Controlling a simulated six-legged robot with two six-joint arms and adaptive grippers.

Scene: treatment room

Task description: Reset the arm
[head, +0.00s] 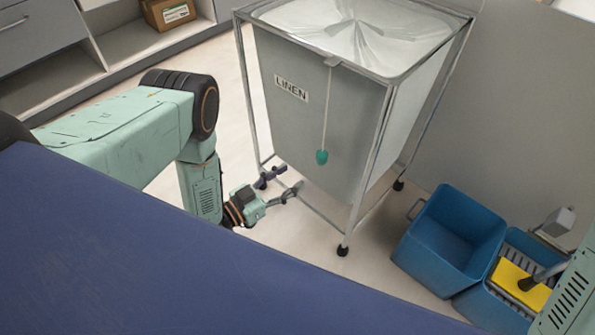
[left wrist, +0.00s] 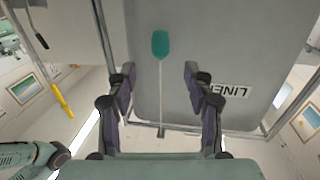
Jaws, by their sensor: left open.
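My left gripper (head: 281,184) is low in front of the linen hamper (head: 318,125), near its metal frame. It is open and empty. In the left wrist view the two dark fingers of the left gripper (left wrist: 160,88) are spread apart. The teal pull (left wrist: 160,44) on its pale cord shows between and beyond them, apart from both fingers. The hamper's grey side (left wrist: 230,45) fills much of that view, with its label upside down. In the head view the teal pull (head: 321,157) hangs on the hamper's front. My right gripper is out of view.
A blue bucket (head: 450,240) stands on the floor right of the hamper, beside a blue container with a yellow part (head: 520,285). A dark blue padded surface (head: 150,270) fills the lower left. A cardboard box (head: 167,12) sits on a shelf at the back left.

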